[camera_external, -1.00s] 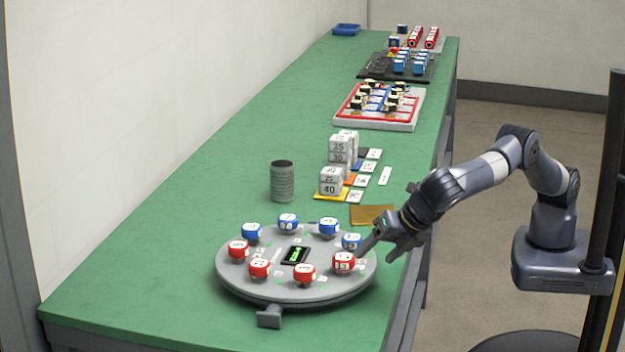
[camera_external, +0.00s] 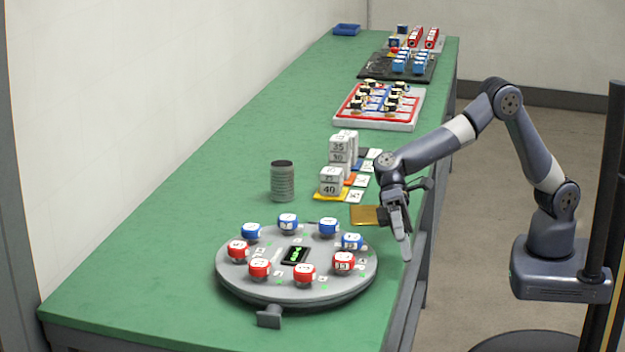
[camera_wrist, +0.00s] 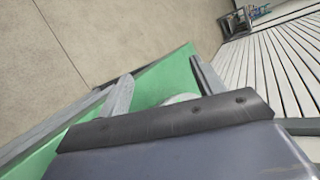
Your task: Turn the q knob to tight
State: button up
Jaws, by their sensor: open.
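A round grey turntable (camera_external: 240,283) sits at the near end of the green bench. Several red and blue knobs with white labelled tops ring it. The letters are too small to tell which is the q knob. A red knob (camera_external: 344,263) and a blue knob (camera_external: 351,242) are on its right side, closest to my gripper. My gripper (camera_external: 412,222) is open and empty, pointing down above the bench's right edge, apart from the knobs. In the wrist view my gripper's fingers (camera_wrist: 158,85) are spread over the green bench; a small part of something grey shows between them.
A dark display with green characters (camera_external: 296,256) is at the turntable's centre. A grey ribbed cylinder (camera_external: 282,182) and stacked white numbered blocks (camera_external: 331,182) stand behind it. A brown mat (camera_external: 364,216) lies near the gripper. Trays stand farther back. The bench's left side (camera_external: 190,190) is clear.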

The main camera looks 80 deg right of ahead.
jog(key=w+d+m+t+y+b, duration=0.1)
jog(key=w+d+m+t+y, duration=0.45)
jog(key=m, duration=0.55)
jog(key=m+t+h+b, duration=0.1)
jog(key=m+t+h, duration=0.2)
jog(key=m+t, duration=0.85)
send_near(330, 220)
jog(key=w+a+g, duration=0.1)
jog(key=w+a, duration=0.1)
jog(key=w+a+m+g, duration=0.1)
jog(key=w+a, duration=0.1)
jog(key=a, duration=0.1)
jog(key=w+a+m+g, duration=0.1)
jog(key=w+a, duration=0.1)
jog(key=shift+w+a+r+p, duration=0.3)
jog(key=shift+a+r+p, duration=0.05)
jog(key=shift+r, duration=0.05)
jog(key=c, duration=1)
jog(key=shift+f, duration=0.1)
